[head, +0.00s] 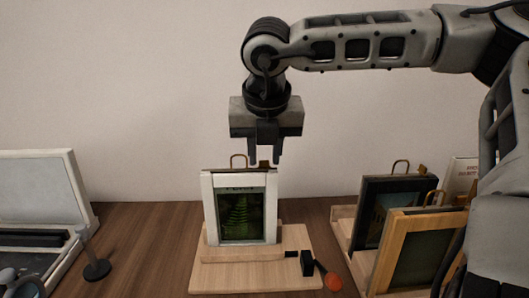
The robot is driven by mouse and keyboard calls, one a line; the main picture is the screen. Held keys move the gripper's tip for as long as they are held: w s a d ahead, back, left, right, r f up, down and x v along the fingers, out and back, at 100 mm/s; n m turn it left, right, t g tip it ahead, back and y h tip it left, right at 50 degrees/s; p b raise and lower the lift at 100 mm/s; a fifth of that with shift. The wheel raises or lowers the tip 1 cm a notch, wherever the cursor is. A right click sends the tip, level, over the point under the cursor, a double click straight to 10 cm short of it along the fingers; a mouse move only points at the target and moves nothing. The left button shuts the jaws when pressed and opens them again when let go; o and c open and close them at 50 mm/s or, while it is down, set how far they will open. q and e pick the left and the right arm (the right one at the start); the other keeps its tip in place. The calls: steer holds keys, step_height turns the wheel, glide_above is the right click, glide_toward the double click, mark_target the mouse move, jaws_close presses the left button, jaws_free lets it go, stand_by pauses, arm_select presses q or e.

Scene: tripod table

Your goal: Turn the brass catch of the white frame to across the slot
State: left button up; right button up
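The white frame (209,212) stands upright on a light wooden stand (215,275) in the middle of the head view, with a dark green fern picture in it. A thin brass loop (238,156) rises from its top edge. A small dark brass piece, seemingly the catch (265,163), shows at the top edge right of the loop; its exact angle is too small to tell. My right gripper (265,160) points down just above the frame's top right part. Its two fingers are apart, on either side of the small brass piece; contact cannot be told. My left gripper is not in view.
A black block (307,263) and an orange-ended handle (333,281) are at the stand's right front. A black frame (400,188) and a wooden frame (390,250) stand in a rack at right. An open grey case (40,185) and a black-based stand (97,269) are at left.

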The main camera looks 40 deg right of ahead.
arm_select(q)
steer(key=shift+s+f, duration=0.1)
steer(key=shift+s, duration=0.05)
arm_select(e)
jaws_close()
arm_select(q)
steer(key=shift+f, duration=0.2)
